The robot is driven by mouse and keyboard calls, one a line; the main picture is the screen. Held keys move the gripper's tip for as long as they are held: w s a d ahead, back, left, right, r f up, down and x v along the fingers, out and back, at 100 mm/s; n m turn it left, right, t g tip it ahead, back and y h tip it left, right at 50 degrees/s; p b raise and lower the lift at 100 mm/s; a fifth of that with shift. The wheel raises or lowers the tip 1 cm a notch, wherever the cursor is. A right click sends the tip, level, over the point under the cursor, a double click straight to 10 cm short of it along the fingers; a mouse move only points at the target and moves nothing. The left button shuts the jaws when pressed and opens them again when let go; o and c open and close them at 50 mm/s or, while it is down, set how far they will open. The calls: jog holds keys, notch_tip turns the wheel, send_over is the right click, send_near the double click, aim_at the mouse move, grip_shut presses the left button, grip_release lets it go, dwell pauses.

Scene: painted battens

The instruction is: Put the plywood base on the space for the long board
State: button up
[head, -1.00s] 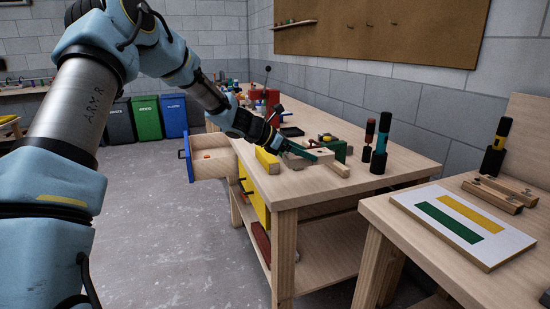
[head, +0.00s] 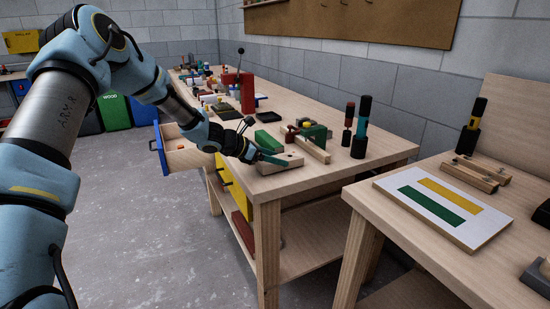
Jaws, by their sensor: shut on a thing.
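My gripper (head: 276,161), with dark teal fingers, is shut on a light wooden block (head: 294,161) with a small dark hole, at the near left corner of the workbench (head: 345,165). I cannot tell whether the block touches the bench top. A plywood-edged panel (head: 391,184) lies flat on the table at right. Its white top bears a green strip (head: 431,206) and a yellow strip (head: 452,194), side by side, with nothing on them. My gripper is well left of this panel. A green piece (head: 268,140) lies just behind the held block.
A wooden rail (head: 313,151) and a green fixture lie right of my gripper. Two dark-handled tools (head: 359,140) stand near the bench's right end. Wooden clamps (head: 484,173) and an upright tool (head: 472,127) are behind the panel. An open drawer (head: 186,157) juts out at left. A gap separates the tables.

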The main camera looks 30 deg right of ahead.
jog(key=shift+f, duration=0.2)
jog(key=shift+f, duration=0.2)
jog(key=o, duration=1.3)
jog(key=shift+r, duration=0.1)
jog(key=shift+r, duration=0.1)
